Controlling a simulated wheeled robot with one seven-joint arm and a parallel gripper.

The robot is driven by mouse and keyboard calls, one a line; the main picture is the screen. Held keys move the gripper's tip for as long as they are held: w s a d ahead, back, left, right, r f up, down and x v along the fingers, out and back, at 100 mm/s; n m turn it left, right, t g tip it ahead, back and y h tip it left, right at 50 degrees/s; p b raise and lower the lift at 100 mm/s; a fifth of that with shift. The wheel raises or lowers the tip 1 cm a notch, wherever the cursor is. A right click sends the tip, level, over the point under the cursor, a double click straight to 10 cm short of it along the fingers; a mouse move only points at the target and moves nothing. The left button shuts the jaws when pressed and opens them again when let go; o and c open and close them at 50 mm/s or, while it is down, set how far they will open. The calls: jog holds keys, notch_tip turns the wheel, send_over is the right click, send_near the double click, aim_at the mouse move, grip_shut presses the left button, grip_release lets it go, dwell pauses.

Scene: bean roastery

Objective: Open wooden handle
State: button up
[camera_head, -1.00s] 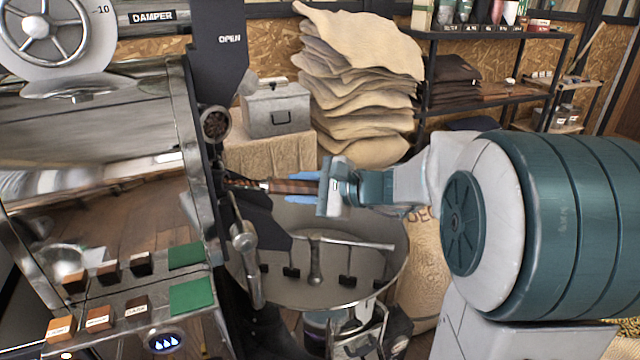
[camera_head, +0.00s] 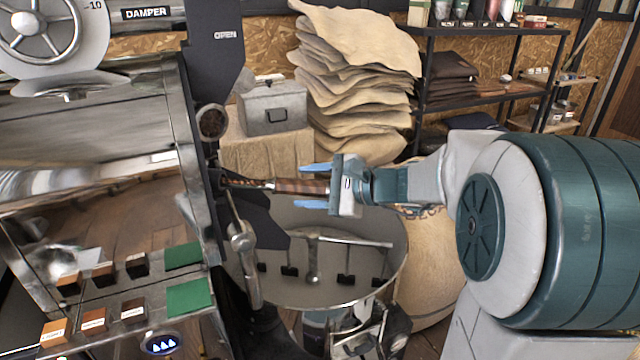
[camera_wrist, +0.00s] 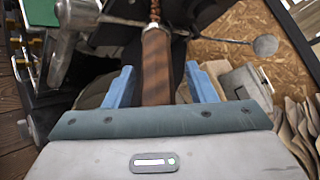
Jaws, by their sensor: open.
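The wooden handle (camera_head: 300,187) is a brown wooden grip on a metal rod that sticks out to the right from the roaster's front. My gripper (camera_head: 317,185) is open around the grip's outer end, one blue finger above it and one below in the head view. In the wrist view the wooden handle (camera_wrist: 156,66) runs between the two blue fingers of my gripper (camera_wrist: 161,86), with a gap visible on each side. The rod's inner end meets the dark roaster front.
Below the handle is the round cooling tray (camera_head: 402,262) with its stirring arms. The steel roaster body (camera_head: 95,125) stands at left. A grey metal box (camera_head: 272,110) and stacked burlap sacks (camera_head: 352,85) are behind. A black shelf (camera_head: 480,100) stands at back right.

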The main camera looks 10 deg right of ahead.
jog(key=v, duration=1.3)
jog(key=shift+s+d, duration=0.2)
jog(key=shift+d, duration=0.05)
jog(key=c, duration=1.1)
jog(key=shift+w+d+m+p, duration=0.3)
jog(key=shift+d+p, duration=0.1)
jog(key=shift+p, duration=0.2)
grip_shut()
jog(key=d+f+m+g+y+p, duration=0.35)
jog(key=d+m+y+p, duration=0.2)
jog(key=d+p, duration=0.2)
jog(key=w+p+x, duration=0.1)
jog(key=p+x, duration=0.1)
jog(key=x, duration=1.1)
jog(key=shift+f+t+h, duration=0.35)
jog(key=shift+f+t, duration=0.1)
